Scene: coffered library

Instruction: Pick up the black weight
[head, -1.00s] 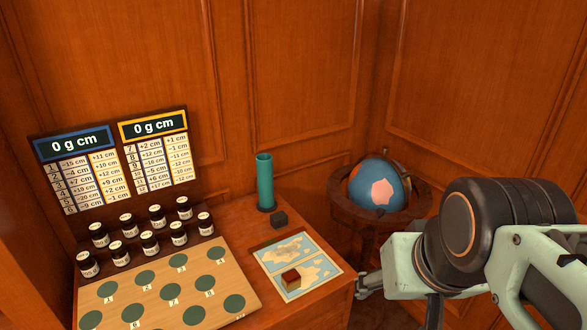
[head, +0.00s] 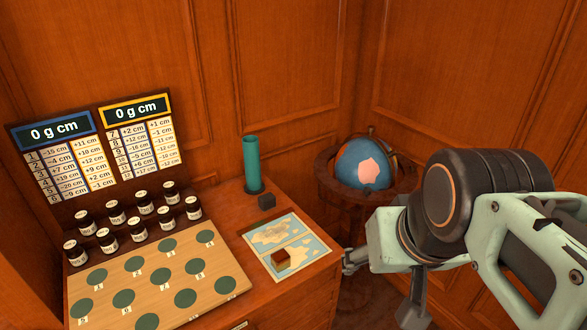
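A small black block (head: 267,201) sits on the wooden desk beside the foot of an upright teal cylinder (head: 252,163). Several dark jar-shaped pieces with white labels (head: 109,242) stand in two rows behind the board; their labels are too small to read surely. My gripper (head: 352,262) shows only in part past the desk's right edge, low and to the right of the black block and apart from it. My arm hides much of it, and its finger opening is unclear.
A board with green discs (head: 200,237) fills the desk's left front. A map sheet (head: 312,245) bears a small brown box (head: 281,260). A score panel (head: 60,131) stands behind. A globe (head: 370,163) on a wooden stand is behind my arm. Panelled walls close the corner.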

